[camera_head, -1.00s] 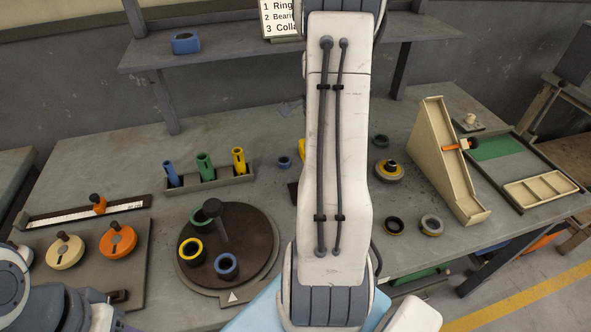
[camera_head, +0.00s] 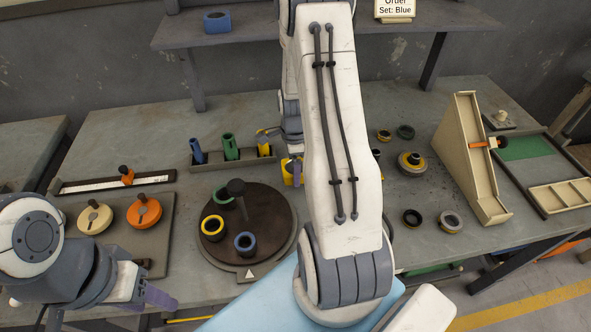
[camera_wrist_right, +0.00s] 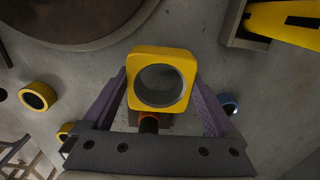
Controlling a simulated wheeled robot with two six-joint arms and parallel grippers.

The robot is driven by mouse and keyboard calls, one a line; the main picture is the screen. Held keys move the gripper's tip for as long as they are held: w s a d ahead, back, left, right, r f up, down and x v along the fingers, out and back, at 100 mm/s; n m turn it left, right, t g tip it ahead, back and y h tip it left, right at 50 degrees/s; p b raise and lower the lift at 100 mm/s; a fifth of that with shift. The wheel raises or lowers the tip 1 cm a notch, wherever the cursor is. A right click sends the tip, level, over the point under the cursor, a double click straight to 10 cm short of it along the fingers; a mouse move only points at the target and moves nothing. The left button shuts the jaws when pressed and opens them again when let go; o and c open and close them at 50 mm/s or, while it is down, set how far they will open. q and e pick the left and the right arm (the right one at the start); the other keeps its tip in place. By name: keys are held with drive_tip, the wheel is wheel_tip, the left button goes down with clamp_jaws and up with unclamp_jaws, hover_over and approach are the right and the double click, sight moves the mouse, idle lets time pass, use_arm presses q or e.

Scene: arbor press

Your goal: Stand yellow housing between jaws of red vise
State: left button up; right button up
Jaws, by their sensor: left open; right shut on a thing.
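The yellow housing (camera_wrist_right: 160,56) is a squarish block with a round grey-lined hole. My right gripper (camera_wrist_right: 163,88) is shut on it, with a purple finger on each side. In the head view the housing (camera_head: 288,174) shows beside my right arm, above the bench behind the round turntable. A red-brown block (camera_wrist_right: 166,124), perhaps the red vise, shows partly under the housing in the wrist view. Its jaws are hidden, and I cannot tell whether the housing touches it. My left gripper (camera_head: 150,297) is open and empty at the lower left.
The dark turntable (camera_head: 270,210) carries several rings. A rack (camera_head: 235,161) with blue, green and yellow cylinders stands behind it. A sloped beige chute (camera_head: 468,160) and a tray (camera_head: 566,197) are at the right. My right arm covers the bench middle.

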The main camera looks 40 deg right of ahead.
wheel_tip(320, 180, down, 2)
drive_tip(key=shift+f, duration=0.1)
drive_tip(key=shift+d, duration=0.1)
drive_tip(key=shift+f, duration=0.15)
drive_tip(key=o, duration=1.3)
drive_tip(key=shift+s, duration=0.1)
drive_tip(key=shift+r, duration=0.6)
wheel_tip(320, 180, up, 11)
drive_tip(key=shift+r+b, duration=0.1)
drive_tip(key=shift+b, duration=0.7)
